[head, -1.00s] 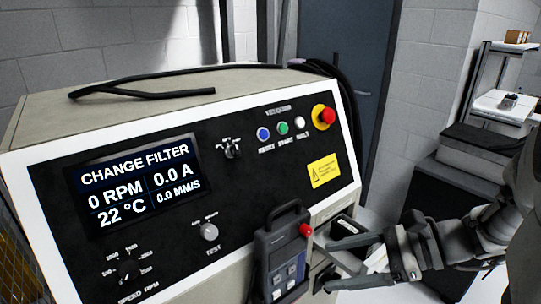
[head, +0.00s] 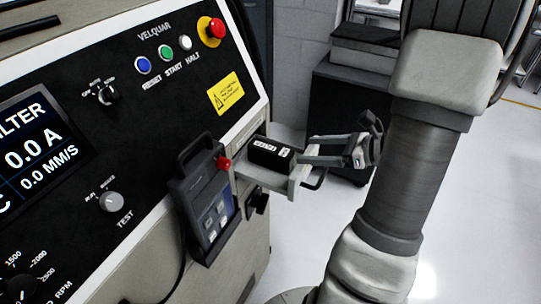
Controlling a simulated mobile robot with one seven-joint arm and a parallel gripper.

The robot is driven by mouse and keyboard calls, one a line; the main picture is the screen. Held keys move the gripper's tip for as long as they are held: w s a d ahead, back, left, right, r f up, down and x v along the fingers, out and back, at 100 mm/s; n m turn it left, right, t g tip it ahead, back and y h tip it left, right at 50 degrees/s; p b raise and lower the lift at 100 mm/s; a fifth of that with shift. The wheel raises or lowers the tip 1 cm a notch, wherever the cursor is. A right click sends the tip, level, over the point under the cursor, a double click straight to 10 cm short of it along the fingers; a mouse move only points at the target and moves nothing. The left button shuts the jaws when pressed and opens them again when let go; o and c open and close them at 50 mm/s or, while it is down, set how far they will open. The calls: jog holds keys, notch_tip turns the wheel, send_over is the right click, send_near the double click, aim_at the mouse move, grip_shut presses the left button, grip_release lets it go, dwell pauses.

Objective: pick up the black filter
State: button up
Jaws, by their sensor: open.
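The black filter (head: 270,155) is a small dark block with white labels on its face. It sits in a pale open drawer (head: 262,180) that sticks out from the right end of the machine's front panel. My gripper (head: 306,150) is just right of the filter, at the drawer's outer end, with its fingers pointing left. The jaws are open and hold nothing. Whether a fingertip touches the drawer's end or the filter cannot be told from this angle.
A grey handheld pendant (head: 207,200) with a red button hangs on the panel, close left of the drawer. The emergency stop (head: 212,30) is above. A dark cabinet (head: 350,110) stands behind my gripper.

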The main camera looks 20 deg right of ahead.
aim_at(277, 150)
jog(key=x, duration=0.9)
jog(key=shift+w+a+f, duration=0.25)
grip_shut()
